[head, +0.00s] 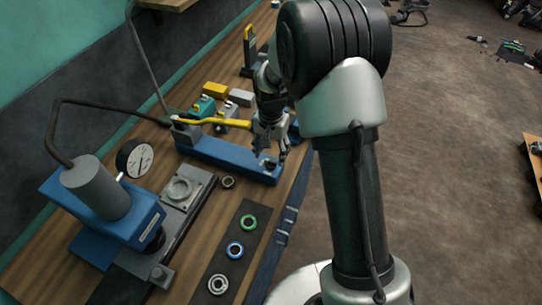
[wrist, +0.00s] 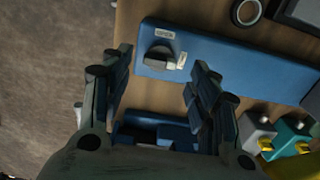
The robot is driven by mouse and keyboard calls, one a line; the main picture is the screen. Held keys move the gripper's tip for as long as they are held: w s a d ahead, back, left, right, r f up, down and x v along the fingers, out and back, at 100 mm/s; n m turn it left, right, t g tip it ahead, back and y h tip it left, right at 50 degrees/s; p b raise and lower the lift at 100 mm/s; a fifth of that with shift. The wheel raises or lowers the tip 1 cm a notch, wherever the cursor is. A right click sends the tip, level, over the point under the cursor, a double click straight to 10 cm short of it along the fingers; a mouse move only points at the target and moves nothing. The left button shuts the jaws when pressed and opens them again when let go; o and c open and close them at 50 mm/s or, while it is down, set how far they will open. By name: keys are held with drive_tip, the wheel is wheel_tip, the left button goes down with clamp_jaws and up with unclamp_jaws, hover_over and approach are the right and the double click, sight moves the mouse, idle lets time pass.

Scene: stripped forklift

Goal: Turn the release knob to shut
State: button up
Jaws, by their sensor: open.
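The release knob (wrist: 158,56) is a dark round knob with a light grey bar, on the top of the long blue pump body (wrist: 230,62). In the wrist view the bar points right, towards a small pale label (wrist: 181,60). Another label (wrist: 164,34) sits above the knob; neither label reads clearly. The pump also shows in the head view (head: 225,158), with the knob (head: 270,163) at its near right end, partly behind the fingers. Contact is not visible.
A yellow lever (head: 220,121) lies along the pump. A blue press with a gauge (head: 135,158) stands at the left on the wooden bench. Rings lie on a dark mat (head: 247,215) in front. Small yellow, teal and grey blocks (head: 203,107) stand behind the pump.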

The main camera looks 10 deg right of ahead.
sight(271, 161)
wheel_tip(271, 161, up, 9)
idle(0.3)
idle(0.4)
